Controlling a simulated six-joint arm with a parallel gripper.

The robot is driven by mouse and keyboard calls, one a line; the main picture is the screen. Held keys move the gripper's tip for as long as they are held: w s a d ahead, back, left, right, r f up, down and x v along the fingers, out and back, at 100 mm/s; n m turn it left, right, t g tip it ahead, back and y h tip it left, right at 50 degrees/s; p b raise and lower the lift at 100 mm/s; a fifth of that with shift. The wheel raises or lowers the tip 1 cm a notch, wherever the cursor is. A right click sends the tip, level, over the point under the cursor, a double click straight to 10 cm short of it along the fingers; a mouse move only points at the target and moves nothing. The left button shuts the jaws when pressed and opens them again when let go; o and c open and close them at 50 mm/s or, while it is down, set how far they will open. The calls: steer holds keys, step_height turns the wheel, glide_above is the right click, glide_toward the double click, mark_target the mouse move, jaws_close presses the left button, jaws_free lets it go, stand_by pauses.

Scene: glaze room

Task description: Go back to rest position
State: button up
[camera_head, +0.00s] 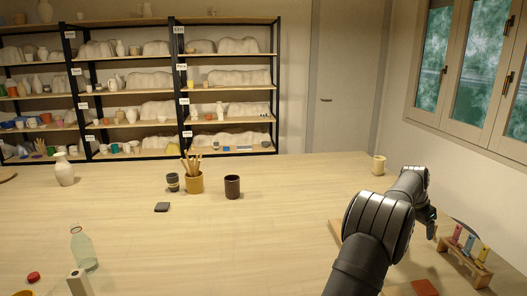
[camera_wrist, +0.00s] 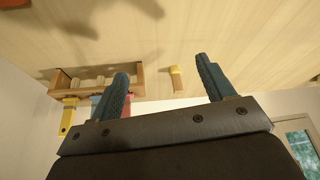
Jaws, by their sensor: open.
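My gripper shows in the wrist view (camera_wrist: 165,80) with its two dark blue-grey fingers spread apart and nothing between them in hold. In the head view my dark arm reaches in from the lower right, and my gripper (camera_head: 432,218) is above the right side of the table, mostly hidden by the wrist. The wooden rack (camera_head: 463,266) with coloured tools stands near it on the right; the rack also shows in the wrist view (camera_wrist: 138,80), partly behind the left finger.
A cream cup (camera_head: 378,165) stands at the back right. A dark cup (camera_head: 232,187), a pot with wooden tools (camera_head: 194,182), a white vase (camera_head: 64,170) and a clear bottle (camera_head: 83,250) stand on the table (camera_head: 270,230). The table's middle is clear. Windows and a wall are on the right.

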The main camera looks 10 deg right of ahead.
steer(key=shift+w+a+f, duration=0.15)
steer(key=shift+w+f, duration=0.2)
steer(key=shift+w, duration=0.2)
steer(key=shift+w+a+f, duration=0.1)
steer(key=shift+w+f, duration=0.2)
steer(key=shift+w, duration=0.2)
